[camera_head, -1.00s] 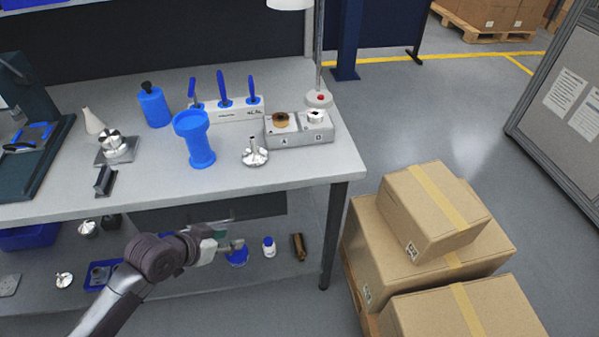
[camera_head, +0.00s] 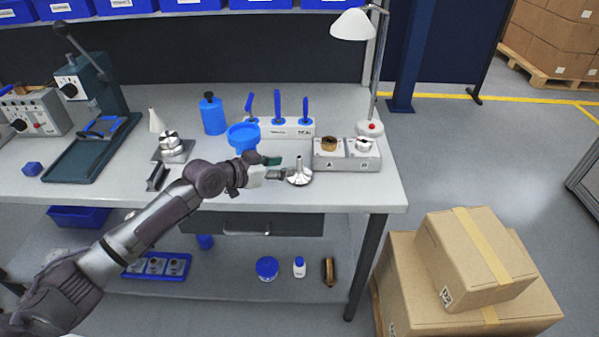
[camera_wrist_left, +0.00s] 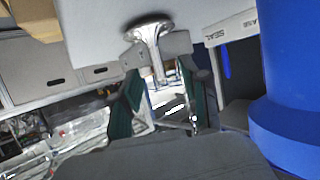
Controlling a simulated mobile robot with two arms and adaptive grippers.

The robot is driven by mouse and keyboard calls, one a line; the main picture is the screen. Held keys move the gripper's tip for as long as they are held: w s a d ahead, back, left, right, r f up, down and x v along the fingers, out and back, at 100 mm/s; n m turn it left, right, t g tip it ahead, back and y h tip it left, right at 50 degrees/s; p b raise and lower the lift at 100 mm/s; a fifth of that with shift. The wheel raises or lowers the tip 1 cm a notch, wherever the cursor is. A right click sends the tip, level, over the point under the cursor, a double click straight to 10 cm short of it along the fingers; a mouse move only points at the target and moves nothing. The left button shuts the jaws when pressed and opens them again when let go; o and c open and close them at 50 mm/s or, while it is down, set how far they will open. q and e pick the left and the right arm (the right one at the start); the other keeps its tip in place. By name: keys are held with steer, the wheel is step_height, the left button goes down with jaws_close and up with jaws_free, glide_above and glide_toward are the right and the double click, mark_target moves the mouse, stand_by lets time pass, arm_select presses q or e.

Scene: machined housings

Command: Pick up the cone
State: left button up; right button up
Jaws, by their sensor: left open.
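The cone, a shiny silver metal part with a wide round foot and a narrow upright stem (camera_head: 300,177), stands on the grey workbench in front of the A/B block. My left gripper (camera_head: 282,174) is open beside it, at stem height. In the left wrist view the cone (camera_wrist_left: 149,29) shows with its foot toward the top. Its stem lies between the two open fingers of my left gripper (camera_wrist_left: 158,50); contact cannot be told. My right gripper is not in view.
The A/B block (camera_head: 346,162) sits close behind and right of the cone. A blue cup (camera_head: 243,134) stands behind my arm, near the tool holder (camera_head: 286,129). A white cone-shaped piece (camera_head: 156,122) and a stepped metal part (camera_head: 171,147) stand further left. Cardboard boxes (camera_head: 480,265) are right.

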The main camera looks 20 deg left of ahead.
mark_target(299, 175)
arm_select(q)
steer(key=x, duration=0.2)
steer(key=p+x, duration=0.1)
steer(key=x, duration=0.2)
steer(key=shift+w+d+r, duration=0.3)
steer(key=shift+d, duration=0.2)
steer(key=shift+w+d+f, duration=0.15)
steer(key=shift+w, duration=0.05)
steer(key=shift+c, duration=0.3)
jaws_close()
